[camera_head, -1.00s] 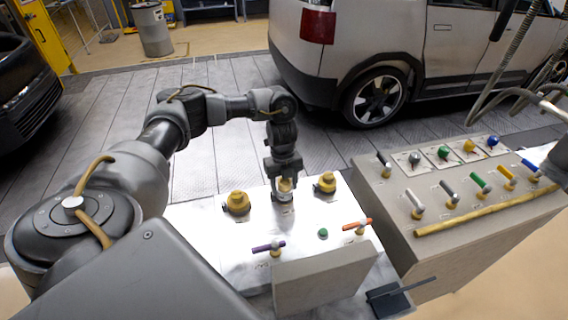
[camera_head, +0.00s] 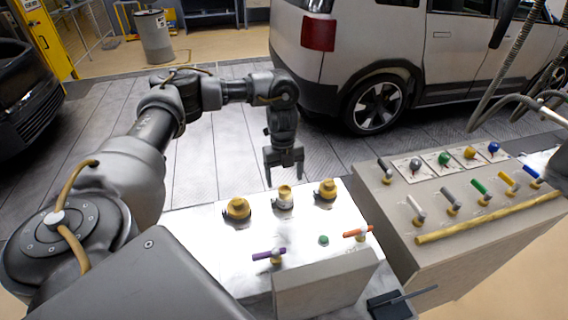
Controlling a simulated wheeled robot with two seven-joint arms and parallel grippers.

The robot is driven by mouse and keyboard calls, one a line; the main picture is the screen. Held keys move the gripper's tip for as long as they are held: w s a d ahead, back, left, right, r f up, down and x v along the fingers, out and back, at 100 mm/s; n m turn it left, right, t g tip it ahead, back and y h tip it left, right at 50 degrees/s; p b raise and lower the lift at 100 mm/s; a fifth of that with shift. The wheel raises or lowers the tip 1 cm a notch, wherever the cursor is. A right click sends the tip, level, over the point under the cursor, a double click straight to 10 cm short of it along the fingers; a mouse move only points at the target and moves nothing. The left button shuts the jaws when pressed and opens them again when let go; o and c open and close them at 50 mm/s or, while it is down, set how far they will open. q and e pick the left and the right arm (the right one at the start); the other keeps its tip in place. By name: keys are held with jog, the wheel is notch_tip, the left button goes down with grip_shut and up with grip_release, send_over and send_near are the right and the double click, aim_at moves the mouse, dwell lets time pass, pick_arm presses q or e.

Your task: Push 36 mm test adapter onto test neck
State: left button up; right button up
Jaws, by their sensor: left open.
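My left gripper (camera_head: 284,174) is open and empty, pointing down above and slightly behind the middle fitting on the bright metal panel (camera_head: 228,265). A tan-yellow piece, which looks like the adapter (camera_head: 285,190), sits upright on the silvery middle neck (camera_head: 285,203). I cannot tell from here how far down it is seated. A brass cap (camera_head: 237,208) stands on the left and another brass cap (camera_head: 325,189) on the right. My right gripper is not in view.
A purple-handled valve (camera_head: 268,255), a green button (camera_head: 323,240) and an orange-handled valve (camera_head: 358,232) sit in front of the fittings. A grey box (camera_head: 325,285) stands at the panel's front. A console (camera_head: 400,215) with several coloured levers is to the right.

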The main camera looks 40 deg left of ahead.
aim_at(284, 185)
pick_arm(q)
jog(key=shift+w+a+r, duration=0.1)
jog(key=shift+r, duration=1.05)
jog(key=shift+w+a+r, duration=0.1)
jog(key=shift+r, duration=1)
